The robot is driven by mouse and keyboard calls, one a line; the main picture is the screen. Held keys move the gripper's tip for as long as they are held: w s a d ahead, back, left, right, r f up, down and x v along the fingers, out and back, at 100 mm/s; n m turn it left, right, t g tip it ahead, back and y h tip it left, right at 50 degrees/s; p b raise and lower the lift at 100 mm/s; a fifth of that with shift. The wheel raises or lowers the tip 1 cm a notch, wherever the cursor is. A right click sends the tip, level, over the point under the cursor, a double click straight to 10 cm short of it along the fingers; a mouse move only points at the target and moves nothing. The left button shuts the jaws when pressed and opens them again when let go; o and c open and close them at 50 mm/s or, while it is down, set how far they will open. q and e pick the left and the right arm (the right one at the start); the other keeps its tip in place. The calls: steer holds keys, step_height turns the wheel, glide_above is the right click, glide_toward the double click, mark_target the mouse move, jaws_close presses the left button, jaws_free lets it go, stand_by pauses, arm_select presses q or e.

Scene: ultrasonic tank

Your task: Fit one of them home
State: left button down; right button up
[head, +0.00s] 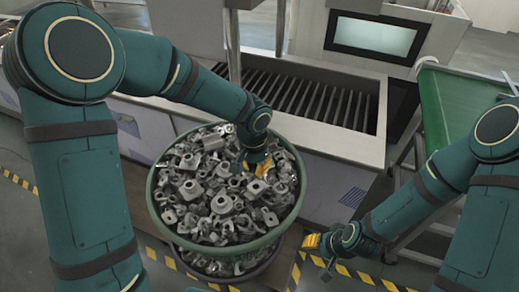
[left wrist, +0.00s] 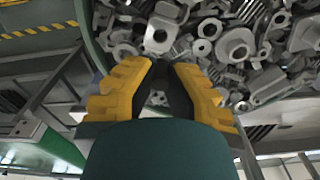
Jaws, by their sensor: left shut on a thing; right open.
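Many grey metal parts (head: 213,195) lie jumbled in a round bin with a green rim (head: 153,200). They are also in the left wrist view (left wrist: 235,45). My left gripper (head: 257,164) is over the right part of the heap, its yellow fingers down among the parts. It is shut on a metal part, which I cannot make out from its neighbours. In the left wrist view the fingers (left wrist: 172,68) point into the heap. My right gripper (head: 318,243) is open and empty, right of the bin and apart from it.
A steel tank with a slatted bottom (head: 310,100) stands behind the bin. A machine with a pale window (head: 375,39) is at the back. A green conveyor (head: 452,108) is at the right. Yellow-black tape (head: 365,278) marks the floor.

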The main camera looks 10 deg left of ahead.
mark_target(256, 184)
arm_select(q)
steer(key=shift+s+f+b, duration=0.15)
steer(key=shift+f+b, duration=0.55)
steer(key=shift+f, duration=0.3)
steer(key=shift+f+b, duration=1.35)
steer(key=shift+f, duration=0.8)
steer(key=shift+f+b, duration=0.9)
steer(key=shift+b, duration=0.1)
steer(key=c, duration=1.1)
jaws_free()
steer(key=shift+o, duration=0.2)
steer(key=r, duration=1.2)
steer(key=shift+s+a+r, duration=0.1)
steer(key=shift+s, duration=0.1)
